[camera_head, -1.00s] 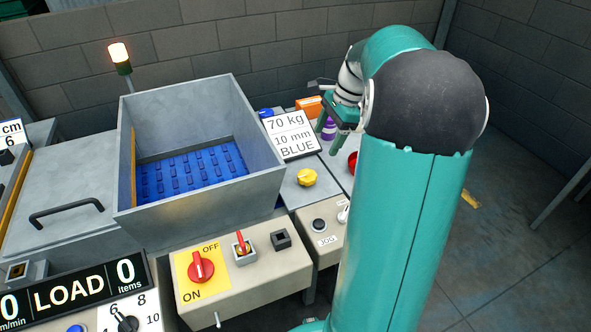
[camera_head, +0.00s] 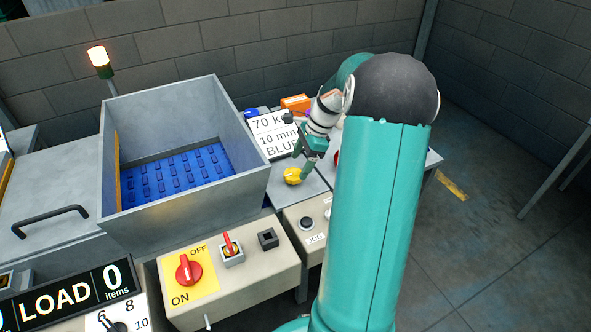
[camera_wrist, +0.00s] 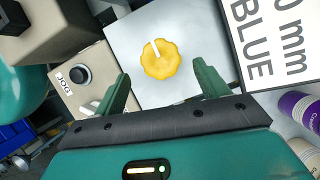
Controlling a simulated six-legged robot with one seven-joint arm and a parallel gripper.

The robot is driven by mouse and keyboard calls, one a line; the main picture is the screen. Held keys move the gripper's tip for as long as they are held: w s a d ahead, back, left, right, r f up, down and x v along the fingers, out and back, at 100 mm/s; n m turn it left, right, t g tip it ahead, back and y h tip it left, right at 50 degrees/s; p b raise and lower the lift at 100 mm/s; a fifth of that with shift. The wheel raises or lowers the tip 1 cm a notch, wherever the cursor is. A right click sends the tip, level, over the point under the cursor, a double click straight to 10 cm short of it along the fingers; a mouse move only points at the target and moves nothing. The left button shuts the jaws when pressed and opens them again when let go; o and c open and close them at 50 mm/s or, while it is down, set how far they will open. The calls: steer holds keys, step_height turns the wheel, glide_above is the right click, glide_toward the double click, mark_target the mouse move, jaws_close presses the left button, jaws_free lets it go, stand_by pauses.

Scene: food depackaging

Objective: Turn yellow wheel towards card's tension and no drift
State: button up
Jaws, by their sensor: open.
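The yellow wheel (camera_head: 292,176) is a scalloped knob on a grey panel right of the hopper. It also shows in the wrist view (camera_wrist: 160,59), with a white pointer line towards its upper left. The card (camera_head: 274,135) stands behind it and reads 70 kg, 10 mm, BLUE; in the wrist view part of the card (camera_wrist: 268,45) shows at the upper right. My gripper (camera_wrist: 165,80) is open and empty. Its two fingers point towards the wheel, one to each side in the picture, apart from it. In the head view my gripper (camera_head: 306,165) is just above and right of the wheel.
A JOG box (camera_wrist: 88,75) with a black button is beside the wheel panel. A grey hopper (camera_head: 240,180) with a blue belt is at the left. A control box (camera_head: 235,270) with a red ON/OFF switch is in front. A purple roll (camera_wrist: 295,105) lies near the card.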

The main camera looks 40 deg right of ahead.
mark_target(294, 173)
steer(key=shift+x, duration=2)
steer(key=shift+w, duration=0.1)
steer(key=c, duration=1)
steer(key=shift+r, duration=0.1)
